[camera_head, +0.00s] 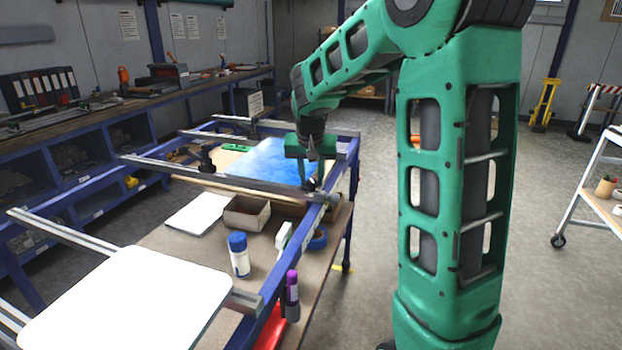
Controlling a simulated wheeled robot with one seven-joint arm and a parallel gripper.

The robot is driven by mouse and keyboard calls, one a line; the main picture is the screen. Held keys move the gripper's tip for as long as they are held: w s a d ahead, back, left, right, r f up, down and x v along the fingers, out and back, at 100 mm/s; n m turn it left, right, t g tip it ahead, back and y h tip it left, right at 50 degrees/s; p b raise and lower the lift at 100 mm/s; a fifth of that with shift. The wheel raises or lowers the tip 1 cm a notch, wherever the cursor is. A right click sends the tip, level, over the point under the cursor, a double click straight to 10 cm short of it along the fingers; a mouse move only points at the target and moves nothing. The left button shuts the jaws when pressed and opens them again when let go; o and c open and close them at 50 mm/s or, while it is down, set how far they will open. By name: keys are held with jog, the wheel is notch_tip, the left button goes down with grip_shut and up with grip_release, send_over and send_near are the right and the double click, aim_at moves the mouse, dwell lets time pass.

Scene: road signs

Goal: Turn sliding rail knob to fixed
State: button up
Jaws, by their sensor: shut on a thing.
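A silver sliding rail (235,182) crosses the blue frame (268,262) of the work table. My green arm reaches over the frame's right side, and my gripper (313,180) points down at the rail's right end. The gripper is shut on a small dark knob there. The fingers mostly hide that knob, so I cannot read its setting. Another dark knob (207,158) stands on the same rail, farther left. A blue sign plate (272,161) lies beyond the rail, close to the gripper.
A white panel (130,308) lies across the near rails. A blue-capped bottle (239,256), a cardboard box (246,213) and a roll of blue tape (317,239) sit on the tabletop. A purple-capped marker (292,290) stands at the near frame edge.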

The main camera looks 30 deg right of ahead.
jog(key=shift+w+a, duration=0.1)
jog(key=shift+a, duration=0.1)
jog(key=o, duration=1)
jog(key=v, duration=1)
jog(key=shift+r, duration=0.35)
jog(key=shift+s, duration=0.25)
